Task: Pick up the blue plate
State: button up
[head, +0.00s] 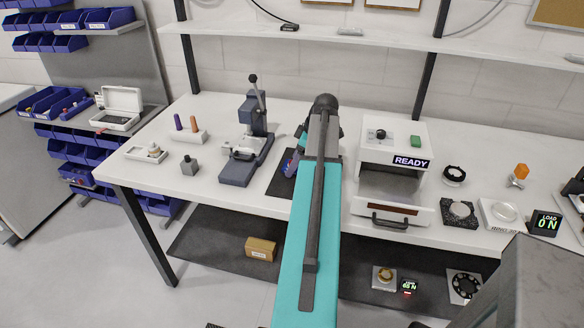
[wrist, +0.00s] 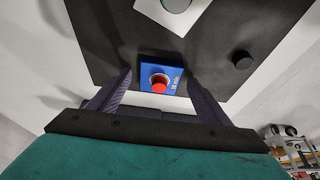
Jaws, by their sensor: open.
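In the wrist view a small blue plate (wrist: 148,70) with a red round button on top and white lettering along one edge lies on a black mat (wrist: 105,35). My gripper (wrist: 160,74) is open, with one dark ribbed finger to each side of the plate in the picture. Nothing is held. I cannot tell how high the fingertips are above the mat.
A black round knob (wrist: 242,60) and a white piece with a grey disc (wrist: 158,12) are near the plate. On the bench (head: 215,120), a lever press (head: 245,150) stands left of my arm and a white READY box (head: 390,150) right of it. A shelf (head: 370,45) runs behind.

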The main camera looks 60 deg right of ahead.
jog(key=c, duration=1.3)
jog(key=shift+o, duration=0.2)
jog(key=shift+r, duration=0.2)
jog(key=shift+r+b, duration=0.75)
jog(key=shift+r, duration=0.85)
jog(key=s+a+b, duration=0.1)
jog(key=s+a, duration=0.2)
jog(key=a, duration=0.1)
jog(key=s+a+r+b, duration=0.1)
jog(key=s+a, duration=0.2)
jog(key=a, duration=0.1)
jog(key=s+a+b, duration=0.1)
jog(key=s+a, duration=0.2)
jog(key=a, duration=0.2)
jog(key=shift+a+r, duration=0.1)
jog(key=shift+r, duration=0.15)
